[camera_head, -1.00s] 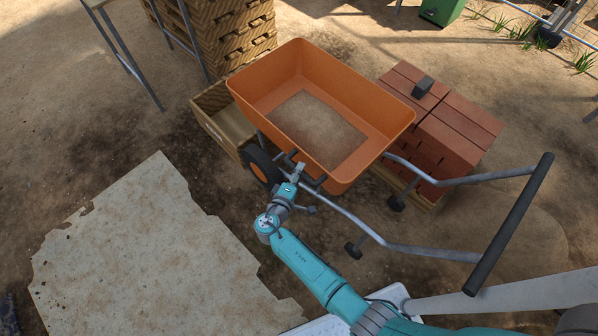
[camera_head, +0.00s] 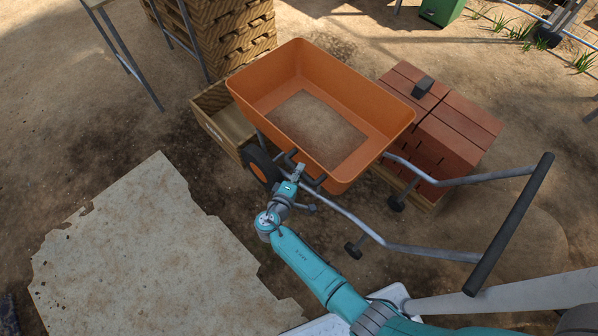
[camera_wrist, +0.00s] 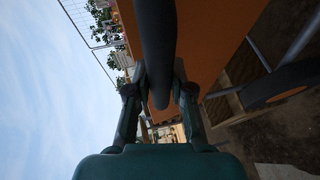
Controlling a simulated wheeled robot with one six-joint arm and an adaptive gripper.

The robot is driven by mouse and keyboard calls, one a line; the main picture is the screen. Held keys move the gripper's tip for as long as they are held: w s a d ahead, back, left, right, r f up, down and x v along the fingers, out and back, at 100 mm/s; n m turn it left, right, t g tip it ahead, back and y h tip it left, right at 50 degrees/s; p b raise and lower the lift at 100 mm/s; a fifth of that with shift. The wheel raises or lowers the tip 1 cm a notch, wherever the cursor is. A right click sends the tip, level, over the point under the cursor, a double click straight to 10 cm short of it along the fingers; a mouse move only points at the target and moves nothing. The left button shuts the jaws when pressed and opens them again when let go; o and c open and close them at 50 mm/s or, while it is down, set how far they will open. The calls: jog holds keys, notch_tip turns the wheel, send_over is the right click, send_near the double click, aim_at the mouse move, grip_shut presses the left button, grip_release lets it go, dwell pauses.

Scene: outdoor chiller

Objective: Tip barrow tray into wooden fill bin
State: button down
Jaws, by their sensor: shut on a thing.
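The barrow's orange tray (camera_head: 375,98) sits level on its frame, with a patch of sand-coloured fill (camera_head: 312,125) on its floor. The wooden fill bin (camera_head: 213,131) stands on the ground at the tray's left, partly hidden under its edge. My gripper (camera_head: 300,169) is at the near side of the tray, shut on a dark grip bar (camera_head: 315,181) there. In the wrist view the dark bar (camera_wrist: 155,45) runs between both fingers, with the orange tray side to its right. The bin's inside is only partly visible.
A brick stack (camera_head: 455,125) stands close to the tray's right. Stacked pallets (camera_head: 225,35) and a metal-legged stand (camera_head: 130,55) are behind and left. The barrow's handle bar (camera_head: 510,225) extends right. A flat pale slab (camera_head: 150,250) covers open ground at lower left.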

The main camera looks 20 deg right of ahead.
jog(key=w+a+r+n+g, duration=0.2)
jog(key=w+a+r, duration=0.2)
jog(key=w+r, duration=0.5)
jog(key=w+a+r+n+g, duration=0.1)
jog(key=w+a+r+n, duration=0.2)
jog(key=w+r, duration=0.7)
jog(key=shift+w+a+r+n+g, duration=0.3)
jog(key=shift+a+r+g, duration=0.1)
jog(key=shift+a+r, duration=0.15)
jog(key=shift+s, duration=0.1)
jog(key=c, duration=1)
grip_release()
jog(key=shift+f, duration=0.15)
jog(key=v, duration=1.2)
